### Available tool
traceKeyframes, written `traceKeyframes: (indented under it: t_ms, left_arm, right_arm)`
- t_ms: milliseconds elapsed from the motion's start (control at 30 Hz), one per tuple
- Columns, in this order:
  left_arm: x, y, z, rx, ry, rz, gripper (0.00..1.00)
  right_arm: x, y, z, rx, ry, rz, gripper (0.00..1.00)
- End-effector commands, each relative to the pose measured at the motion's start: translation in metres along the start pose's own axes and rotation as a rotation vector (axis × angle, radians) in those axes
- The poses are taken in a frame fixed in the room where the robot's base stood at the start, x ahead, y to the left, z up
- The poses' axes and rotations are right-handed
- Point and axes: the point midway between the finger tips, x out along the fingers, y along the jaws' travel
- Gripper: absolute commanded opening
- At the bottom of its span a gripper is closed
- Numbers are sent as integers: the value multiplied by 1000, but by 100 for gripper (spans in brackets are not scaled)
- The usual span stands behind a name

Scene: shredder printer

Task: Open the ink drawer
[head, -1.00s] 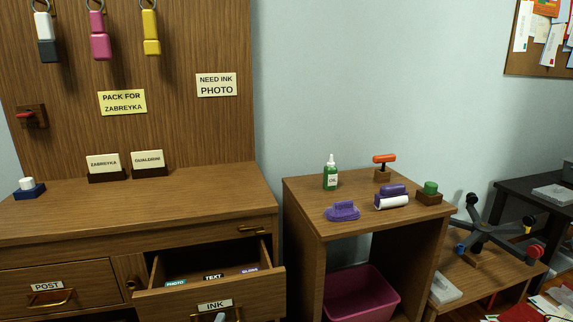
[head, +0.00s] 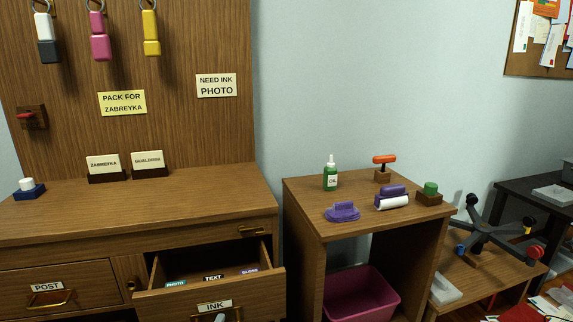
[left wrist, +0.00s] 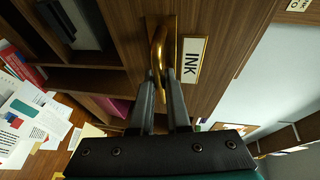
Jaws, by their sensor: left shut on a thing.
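The ink drawer (head: 262,286) of the wooden desk stands pulled out, with its inside showing. Small labels PHOTO (head: 175,284), TEXT (head: 213,278) and GLOSS (head: 250,270) show inside it. An INK plate (head: 214,306) is on its front and also shows in the left wrist view (left wrist: 194,60). My left gripper (left wrist: 164,82) is shut on the brass drawer handle (left wrist: 157,45) beside that plate. In the head view only a bit of the gripper shows at the bottom edge. My right gripper is in neither view.
The closed POST drawer (head: 85,287) is left of the ink drawer. A side stand (head: 300,190) with a green bottle (head: 331,174) and stamps is to the right, with a pink bin (head: 362,294) inside. The desk top (head: 130,205) is mostly clear.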

Motion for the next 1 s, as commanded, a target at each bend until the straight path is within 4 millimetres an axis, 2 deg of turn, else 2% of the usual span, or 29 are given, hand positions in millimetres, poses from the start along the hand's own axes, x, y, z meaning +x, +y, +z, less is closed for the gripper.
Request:
traceKeyframes:
  t_ms: [267, 1000]
  left_arm:
    - [-1, 0, 0, 0, 0, 1, 0]
    - [-44, 9, -18, -1, 0, 2, 0]
  right_arm:
    - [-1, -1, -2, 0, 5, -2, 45]
    - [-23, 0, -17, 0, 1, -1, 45]
